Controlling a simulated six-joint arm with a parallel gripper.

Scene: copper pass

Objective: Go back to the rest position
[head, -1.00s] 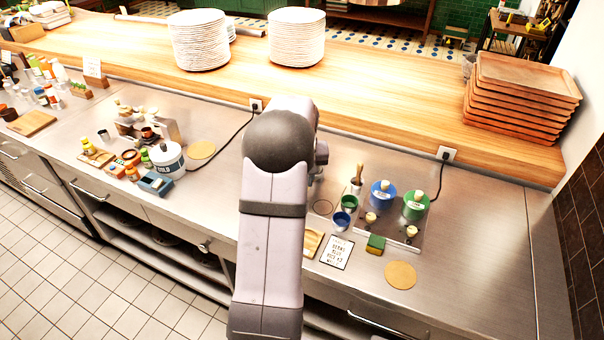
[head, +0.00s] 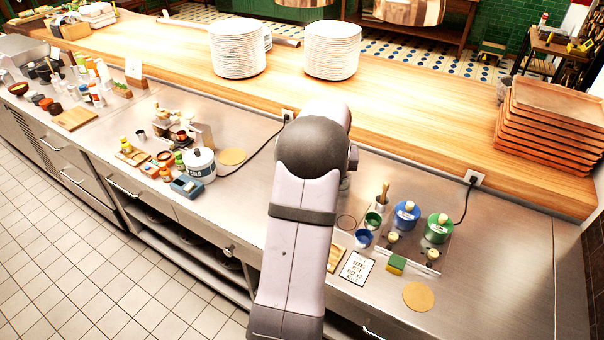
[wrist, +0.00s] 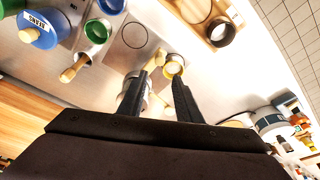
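My gripper (wrist: 158,77) shows in the wrist view with its two dark fingers apart. I see nothing clearly clasped between them. A steel cylinder and a small yellow-rimmed cup (wrist: 174,66) show behind the fingertips; the gap to them is hard to judge. In the head view my arm rises in the middle of the picture, over the steel counter (head: 250,195), and hides the gripper.
Right of my arm are a blue canister (head: 405,214), a green canister (head: 438,228), small cups and a sponge (head: 397,264). Left is a white pot (head: 200,165). Plate stacks (head: 238,48) and brown trays (head: 548,125) stand on the wooden shelf (head: 400,110).

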